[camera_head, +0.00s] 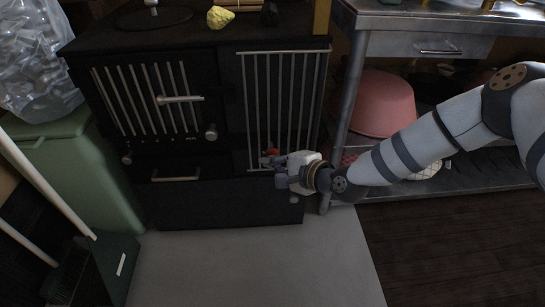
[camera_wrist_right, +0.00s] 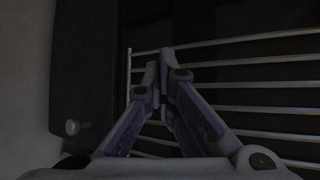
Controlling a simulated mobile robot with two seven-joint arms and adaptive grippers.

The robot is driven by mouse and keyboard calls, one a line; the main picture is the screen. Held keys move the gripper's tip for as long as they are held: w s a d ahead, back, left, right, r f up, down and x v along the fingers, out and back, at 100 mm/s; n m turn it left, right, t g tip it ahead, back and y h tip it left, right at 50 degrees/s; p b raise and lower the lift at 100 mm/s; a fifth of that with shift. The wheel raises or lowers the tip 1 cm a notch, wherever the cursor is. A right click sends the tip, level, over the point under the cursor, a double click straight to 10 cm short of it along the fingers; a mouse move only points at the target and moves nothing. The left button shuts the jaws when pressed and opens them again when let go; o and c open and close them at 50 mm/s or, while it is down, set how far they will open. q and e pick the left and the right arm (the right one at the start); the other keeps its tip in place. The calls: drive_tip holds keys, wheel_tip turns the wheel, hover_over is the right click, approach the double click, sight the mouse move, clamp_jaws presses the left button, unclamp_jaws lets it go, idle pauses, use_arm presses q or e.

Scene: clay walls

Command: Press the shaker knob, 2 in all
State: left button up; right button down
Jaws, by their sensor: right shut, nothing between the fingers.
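The black stove (camera_head: 210,60) has several small round metal knobs. One knob (camera_head: 294,198) is low at the right, just below my right gripper, and a round knob also shows at the lower left of the right wrist view (camera_wrist_right: 72,127). Other knobs are the one right of the left door (camera_head: 211,132) and the one at lower left (camera_head: 127,158). I cannot tell which is the shaker knob. My right gripper (camera_head: 268,164) is shut and empty in front of the barred right door, its fingertips (camera_wrist_right: 158,65) close to the bars. My left gripper is not in view.
The barred right door (camera_head: 285,90) and a dark ledge (camera_head: 220,203) are close to my right gripper. A metal table (camera_head: 420,22) with a pink tub (camera_head: 382,103) stands at right. A green bin (camera_head: 85,165) stands at left. The grey floor in front is clear.

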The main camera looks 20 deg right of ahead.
drive_tip(key=shift+w+d+b, duration=0.2)
drive_tip(key=shift+w+b, duration=0.1)
drive_tip(key=shift+w, duration=0.3)
idle(0.4)
drive_tip(key=shift+s, duration=0.1)
drive_tip(key=s, duration=0.1)
drive_tip(key=s+p, duration=0.1)
drive_tip(key=shift+s+a+p, duration=0.3)
drive_tip(key=shift+s+a, duration=0.05)
drive_tip(key=shift+a, duration=0.05)
idle(0.4)
drive_tip(key=s, duration=0.1)
drive_tip(key=s+a+p, duration=0.1)
drive_tip(key=s, duration=0.1)
drive_tip(key=s+p, duration=0.1)
drive_tip(key=s, duration=0.1)
drive_tip(key=shift+a, duration=0.25)
drive_tip(key=shift+w, duration=0.1)
idle(1.5)
